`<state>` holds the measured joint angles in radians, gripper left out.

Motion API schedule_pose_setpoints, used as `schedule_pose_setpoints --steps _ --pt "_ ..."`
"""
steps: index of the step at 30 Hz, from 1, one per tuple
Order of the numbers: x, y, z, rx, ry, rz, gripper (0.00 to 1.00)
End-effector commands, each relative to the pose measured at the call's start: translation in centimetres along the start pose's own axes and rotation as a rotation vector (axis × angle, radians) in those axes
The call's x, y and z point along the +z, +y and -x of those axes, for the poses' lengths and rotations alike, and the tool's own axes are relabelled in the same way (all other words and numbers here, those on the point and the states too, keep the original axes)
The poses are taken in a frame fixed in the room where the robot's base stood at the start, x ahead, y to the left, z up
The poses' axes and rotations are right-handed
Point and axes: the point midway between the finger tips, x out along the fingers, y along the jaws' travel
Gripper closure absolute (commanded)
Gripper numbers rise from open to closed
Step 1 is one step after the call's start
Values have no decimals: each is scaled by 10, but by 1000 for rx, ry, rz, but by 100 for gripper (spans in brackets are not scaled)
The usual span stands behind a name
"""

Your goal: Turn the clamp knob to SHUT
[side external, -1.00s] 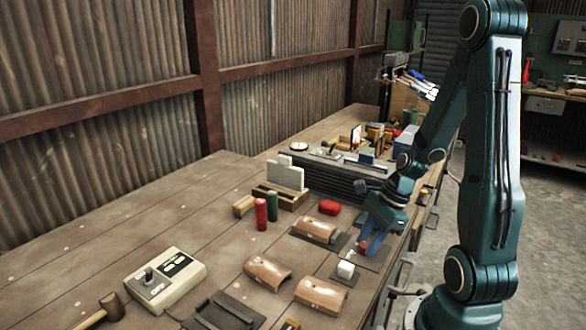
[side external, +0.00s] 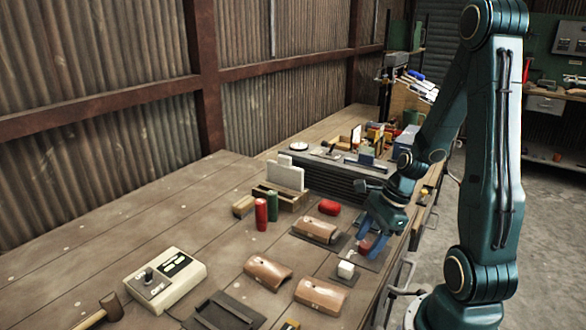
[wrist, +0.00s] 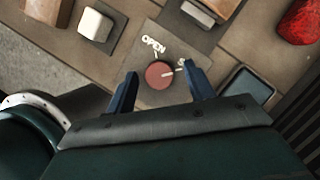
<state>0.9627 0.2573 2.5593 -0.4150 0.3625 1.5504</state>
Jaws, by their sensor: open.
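The clamp knob (wrist: 160,75) is a round red-brown knob on a grey plate. It also shows in the side view (side external: 364,246). The word OPEN (wrist: 153,45) is printed above the knob. My gripper (wrist: 158,85) is open, with one blue finger on each side of the knob and visible gaps between. In the side view, my gripper (side external: 370,240) is low over the knob's plate.
A white block (side external: 346,269) stands beside the knob's plate. A brown curved piece (side external: 315,229) lies on a dark plate nearby. A control box (side external: 166,277) sits at the front left.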

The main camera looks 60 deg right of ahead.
Motion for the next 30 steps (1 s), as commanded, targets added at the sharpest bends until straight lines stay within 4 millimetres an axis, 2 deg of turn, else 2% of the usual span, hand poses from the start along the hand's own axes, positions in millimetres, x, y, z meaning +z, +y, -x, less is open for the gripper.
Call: schedule_pose_setpoints --steps 10,24,30 --pt "0 -1 15 -3 0 0 47" --pt "0 -1 63 -6 0 -1 47" --pt "0 0 74 -2 1 -1 47"
